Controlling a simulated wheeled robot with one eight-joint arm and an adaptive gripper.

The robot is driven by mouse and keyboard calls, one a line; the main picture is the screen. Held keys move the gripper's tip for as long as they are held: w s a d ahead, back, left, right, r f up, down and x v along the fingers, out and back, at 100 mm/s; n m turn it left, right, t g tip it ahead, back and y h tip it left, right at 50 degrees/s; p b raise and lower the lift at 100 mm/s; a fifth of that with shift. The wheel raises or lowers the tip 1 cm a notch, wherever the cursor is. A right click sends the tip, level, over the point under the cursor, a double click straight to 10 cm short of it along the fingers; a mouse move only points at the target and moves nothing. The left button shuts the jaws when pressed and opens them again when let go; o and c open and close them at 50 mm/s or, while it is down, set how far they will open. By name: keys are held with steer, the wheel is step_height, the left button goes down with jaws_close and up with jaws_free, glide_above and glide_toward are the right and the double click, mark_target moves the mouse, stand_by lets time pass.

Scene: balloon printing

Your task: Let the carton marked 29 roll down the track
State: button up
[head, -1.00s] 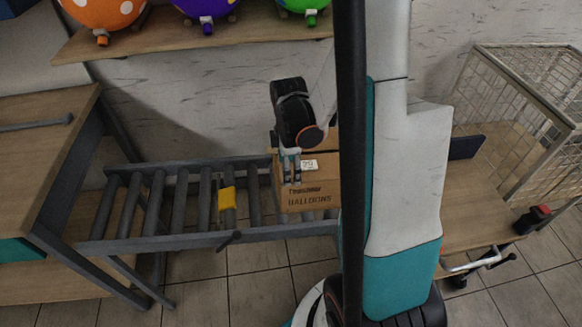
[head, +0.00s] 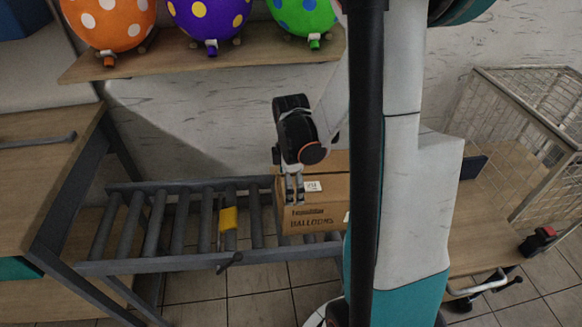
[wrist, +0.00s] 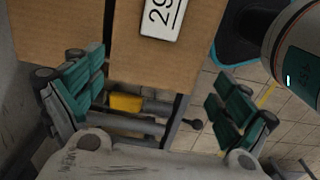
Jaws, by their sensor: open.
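The brown carton marked 29 (head: 318,215) sits upright on the right part of the grey roller track (head: 165,263). Its white label shows 29 in the wrist view (wrist: 163,16); in the head view the number is too small to read. A yellow piece (head: 228,219) stands across the rollers, left of the carton with a gap; it also shows in the wrist view (wrist: 125,102). My gripper (head: 293,188) is at the carton's upper left side. In the wrist view my gripper (wrist: 160,93) is open, its fingers apart on either side of the carton's edge. Contact cannot be told.
A wooden table (head: 40,165) stands at the track's left end. A shelf (head: 160,68) with orange, purple and green balloons is behind. A wire cage (head: 530,120) stands on a wooden cart surface (head: 470,225) at right. My column hides the track's right end.

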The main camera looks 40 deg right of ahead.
step_height(320, 180, up, 10)
steer(key=shift+r, duration=0.25)
stand_by(0.5)
